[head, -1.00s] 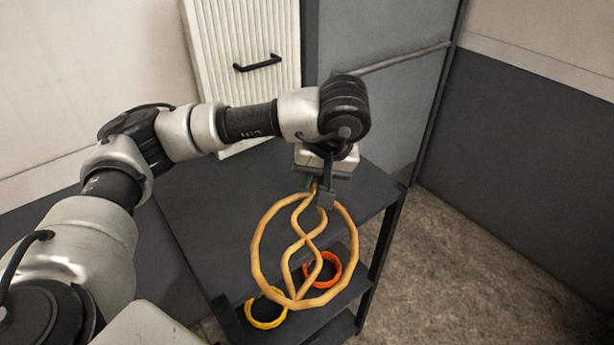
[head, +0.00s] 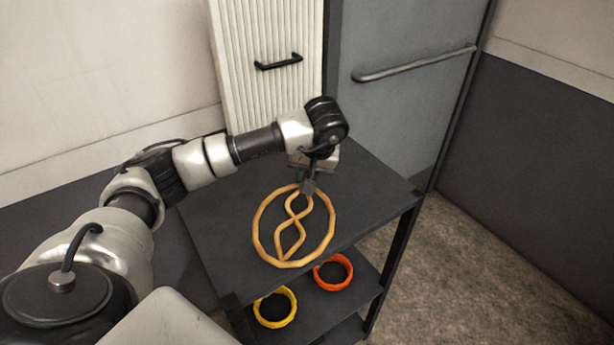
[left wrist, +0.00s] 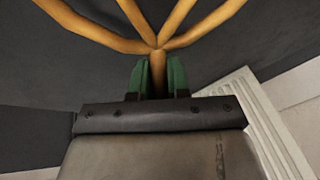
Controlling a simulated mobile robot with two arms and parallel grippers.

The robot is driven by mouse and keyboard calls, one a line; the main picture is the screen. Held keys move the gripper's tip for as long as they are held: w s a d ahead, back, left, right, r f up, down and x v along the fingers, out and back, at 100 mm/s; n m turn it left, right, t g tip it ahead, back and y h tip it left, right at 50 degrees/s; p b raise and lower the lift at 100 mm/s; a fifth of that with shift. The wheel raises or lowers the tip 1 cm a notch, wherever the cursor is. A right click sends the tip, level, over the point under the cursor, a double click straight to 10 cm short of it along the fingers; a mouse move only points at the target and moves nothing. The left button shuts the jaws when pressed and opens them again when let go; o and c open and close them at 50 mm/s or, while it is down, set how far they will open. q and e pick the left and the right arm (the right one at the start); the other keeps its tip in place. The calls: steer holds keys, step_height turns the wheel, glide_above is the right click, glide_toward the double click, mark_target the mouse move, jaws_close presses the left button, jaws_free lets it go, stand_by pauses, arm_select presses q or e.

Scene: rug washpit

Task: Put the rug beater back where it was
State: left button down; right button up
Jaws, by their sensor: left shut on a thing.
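The rug beater (head: 256,237) is an orange-tan looped frame with a twisted middle strand. In the head view it appears over the dark top of the shelf unit (head: 215,225); I cannot tell whether it touches the top. My left gripper (head: 306,186) is shut on the rug beater near the base of its loops. In the left wrist view the green fingers (left wrist: 158,78) close on the stem where the rug beater's strands (left wrist: 158,45) meet. My right gripper is not in view.
Behind stand a white ribbed panel with a black handle (head: 278,62) and a grey door with a bar (head: 415,64). Most of the shelf top is bare.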

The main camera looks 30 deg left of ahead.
arm_select(q)
steer(key=shift+f, duration=0.95)
steer(key=shift+w+f, duration=0.1)
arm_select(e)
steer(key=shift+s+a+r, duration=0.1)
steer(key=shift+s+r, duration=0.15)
arm_select(q)
steer(key=shift+f+b, duration=0.45)
steer(key=shift+f, duration=0.15)
steer(key=c, duration=1.4)
jaws_free()
steer(key=o, duration=0.3)
steer(key=shift+s, duration=0.3)
steer(key=shift+f, duration=0.1)
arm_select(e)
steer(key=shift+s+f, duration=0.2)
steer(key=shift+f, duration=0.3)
